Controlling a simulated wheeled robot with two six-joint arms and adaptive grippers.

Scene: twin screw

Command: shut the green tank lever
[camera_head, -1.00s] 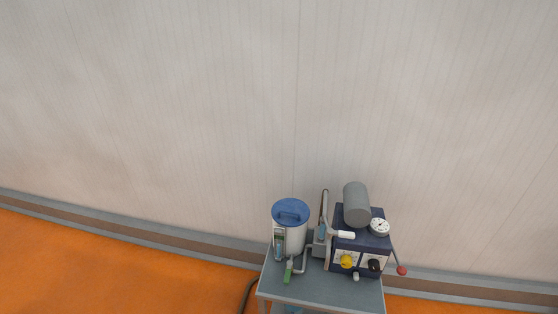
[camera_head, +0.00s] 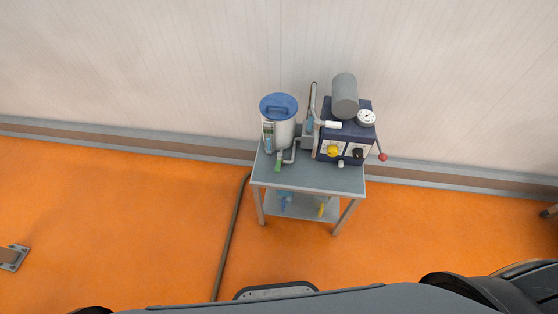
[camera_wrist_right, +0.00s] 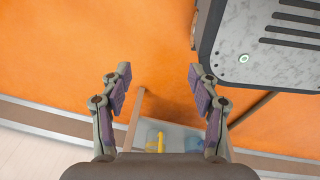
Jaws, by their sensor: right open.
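The tank (camera_head: 278,124) is a pale cylinder with a blue lid, standing at the left of a small grey table in the head view. The green lever (camera_head: 279,160) sits low at the tank's front, by a bent grey pipe, and points down toward the table's front edge. My right gripper (camera_wrist_right: 158,88) is open and empty in the right wrist view, with orange floor between its fingers and part of the table's lower shelf beyond. It is apart from the lever, which the wrist view does not show. My left gripper is in neither view.
A dark blue machine (camera_head: 345,130) with a gauge, yellow and black knobs and a red-tipped lever stands on the right of the table (camera_head: 325,180). The lower shelf (camera_head: 303,207) holds blue and yellow items. A hose (camera_head: 232,235) runs along the floor. Orange floor around is mostly clear.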

